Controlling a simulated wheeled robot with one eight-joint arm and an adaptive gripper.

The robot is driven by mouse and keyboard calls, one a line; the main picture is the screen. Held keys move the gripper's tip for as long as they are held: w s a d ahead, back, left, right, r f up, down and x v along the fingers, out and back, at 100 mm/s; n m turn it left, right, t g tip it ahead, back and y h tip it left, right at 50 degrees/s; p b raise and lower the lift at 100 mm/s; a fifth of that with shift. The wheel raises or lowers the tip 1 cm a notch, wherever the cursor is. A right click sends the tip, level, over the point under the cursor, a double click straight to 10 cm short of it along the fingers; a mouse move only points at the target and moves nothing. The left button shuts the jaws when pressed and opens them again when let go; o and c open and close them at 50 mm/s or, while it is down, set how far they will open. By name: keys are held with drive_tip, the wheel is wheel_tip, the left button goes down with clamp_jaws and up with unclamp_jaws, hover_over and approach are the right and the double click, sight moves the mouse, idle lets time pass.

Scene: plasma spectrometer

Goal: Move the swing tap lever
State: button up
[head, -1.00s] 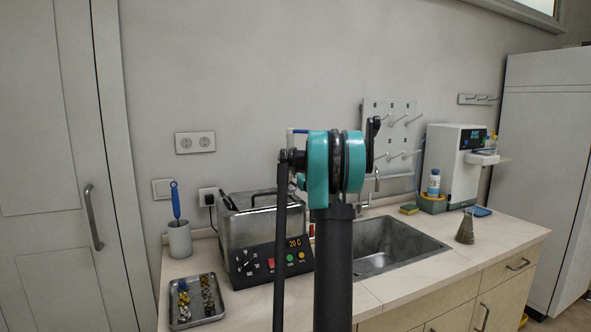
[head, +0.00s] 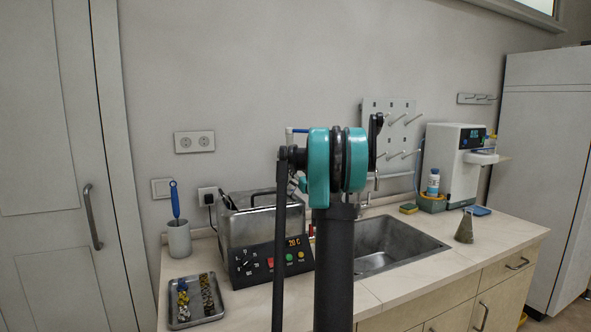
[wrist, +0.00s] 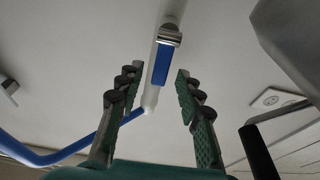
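In the wrist view, a white tube (wrist: 151,92) with a silver collar (wrist: 169,36) and a blue part (wrist: 161,65) stands between my fingers. A blue bent bar (wrist: 62,155) joins its lower end and runs off to the left. I cannot tell for sure which part is the swing tap lever. My gripper (wrist: 159,80) is open, with green-padded fingers on either side of the tube and gaps on both sides. In the head view, a blue and white piece (head: 298,131) shows beside my arm, which hides my gripper and most of the fixture.
A metal bath (head: 262,225) with a control panel stands left of the sink (head: 400,245). A tray (head: 196,318) of small parts lies in front left. A pegboard (head: 400,108) is on the wall behind. A flask (head: 465,229) stands on the open counter at right.

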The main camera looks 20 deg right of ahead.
drive_tip(key=s, duration=1.4)
drive_tip(key=shift+s+d+f, duration=0.25)
drive_tip(key=shift+s+f, duration=0.1)
drive_tip(key=w+g, duration=0.1)
drive_tip(key=w, duration=0.4)
drive_tip(key=w+r+g, duration=0.1)
drive_tip(key=w, duration=0.5)
drive_tip(key=w+r, duration=0.1)
drive_tip(key=w, duration=0.5)
drive_tip(key=shift+a+r+g, duration=0.25)
drive_tip(key=shift+g, duration=0.15)
clamp_jaws()
